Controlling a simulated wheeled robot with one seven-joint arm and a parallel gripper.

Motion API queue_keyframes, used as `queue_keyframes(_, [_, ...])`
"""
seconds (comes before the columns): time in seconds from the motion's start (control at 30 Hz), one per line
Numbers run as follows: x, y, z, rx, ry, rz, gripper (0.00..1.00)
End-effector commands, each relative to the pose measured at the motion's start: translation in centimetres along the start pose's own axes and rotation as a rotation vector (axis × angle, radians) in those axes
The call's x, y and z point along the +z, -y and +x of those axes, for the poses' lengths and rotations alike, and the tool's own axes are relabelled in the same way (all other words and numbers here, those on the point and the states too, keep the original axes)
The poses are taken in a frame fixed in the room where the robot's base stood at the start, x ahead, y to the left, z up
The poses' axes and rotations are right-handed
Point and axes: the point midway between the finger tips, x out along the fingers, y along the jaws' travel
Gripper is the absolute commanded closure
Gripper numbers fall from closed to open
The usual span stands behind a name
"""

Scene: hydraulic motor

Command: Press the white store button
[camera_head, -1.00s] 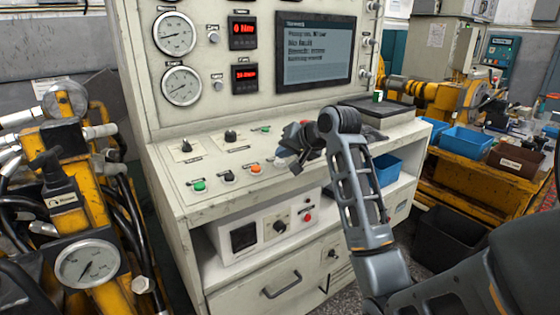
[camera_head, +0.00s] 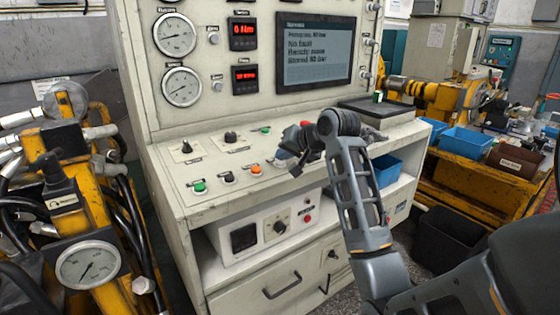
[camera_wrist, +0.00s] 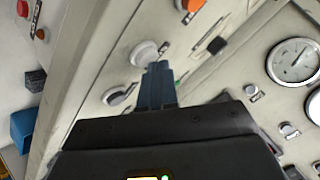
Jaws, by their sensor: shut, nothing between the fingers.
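A round white button (camera_wrist: 145,53) shows in the wrist view on the sloped panel, beside the orange button. My gripper (camera_wrist: 158,72) is shut and empty. Its blue-grey fingertips are right at the button's lower right edge; I cannot tell whether they touch it. The labels are too small to read.
A green button (camera_head: 200,187), black knobs and a red button (camera_head: 305,124) share the panel. Gauges (camera_head: 182,86) stand behind.

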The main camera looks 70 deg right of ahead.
Motion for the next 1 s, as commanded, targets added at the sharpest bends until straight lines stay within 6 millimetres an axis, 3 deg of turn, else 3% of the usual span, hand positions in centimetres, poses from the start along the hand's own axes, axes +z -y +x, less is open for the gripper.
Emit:
queue_keyframes(0.7, [-0.8, 0.8, -1.1, 0.0, 0.0, 0.0, 1.0])
queue_keyframes(1.0, [-2.0, 2.1, -2.7, 0.0, 0.001, -0.001, 1.0])
